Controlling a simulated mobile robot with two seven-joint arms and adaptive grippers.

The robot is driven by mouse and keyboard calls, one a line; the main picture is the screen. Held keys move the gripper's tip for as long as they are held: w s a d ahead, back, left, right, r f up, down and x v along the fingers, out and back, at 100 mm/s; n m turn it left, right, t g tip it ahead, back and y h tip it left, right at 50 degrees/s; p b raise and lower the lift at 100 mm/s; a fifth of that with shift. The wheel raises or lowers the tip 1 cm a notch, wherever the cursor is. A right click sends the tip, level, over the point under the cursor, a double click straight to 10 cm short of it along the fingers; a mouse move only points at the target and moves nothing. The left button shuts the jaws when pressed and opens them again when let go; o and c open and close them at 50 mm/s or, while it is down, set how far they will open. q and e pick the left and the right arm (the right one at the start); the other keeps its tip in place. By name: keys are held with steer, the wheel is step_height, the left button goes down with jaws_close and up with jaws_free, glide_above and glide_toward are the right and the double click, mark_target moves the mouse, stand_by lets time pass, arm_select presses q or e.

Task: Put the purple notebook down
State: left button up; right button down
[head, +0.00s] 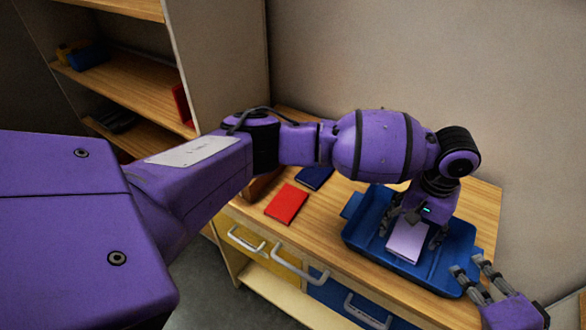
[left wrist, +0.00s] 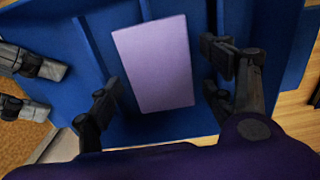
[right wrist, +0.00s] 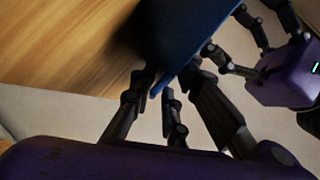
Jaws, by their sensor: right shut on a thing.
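The purple notebook (head: 405,246) lies flat inside the blue tray (head: 360,238) on the wooden cabinet top. In the left wrist view the notebook (left wrist: 155,62) shows pale lilac against the blue tray floor (left wrist: 90,50). My left gripper (head: 411,238) points down over the notebook with its fingers spread, one on each side. A gap shows between the notebook and the right-hand finger, so the gripper is open. My right gripper (head: 474,272) is shut on the tray's right end. In the right wrist view its fingers (right wrist: 162,92) meet the tray's edge (right wrist: 185,45).
A red notebook (head: 287,204) and a dark blue notebook (head: 315,177) lie on the cabinet top (head: 330,212) left of the tray. Drawers with white handles (head: 300,268) are below. A wooden shelf unit (head: 130,75) stands at the left, and a wall is behind.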

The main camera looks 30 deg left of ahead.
mark_target(409, 234)
steer(key=shift+s+f, duration=0.15)
steer(key=shift+f, duration=0.2)
arm_select(q)
step_height(409, 234, up, 13)
stand_by(0.3)
steer(key=shift+r, duration=0.1)
arm_select(e)
steer(key=c, duration=1.6)
jaws_free()
steer(key=shift+r, duration=0.1)
steer(key=shift+c, duration=0.2)
steer(key=shift+o, duration=0.3)
steer(key=shift+r, duration=0.1)
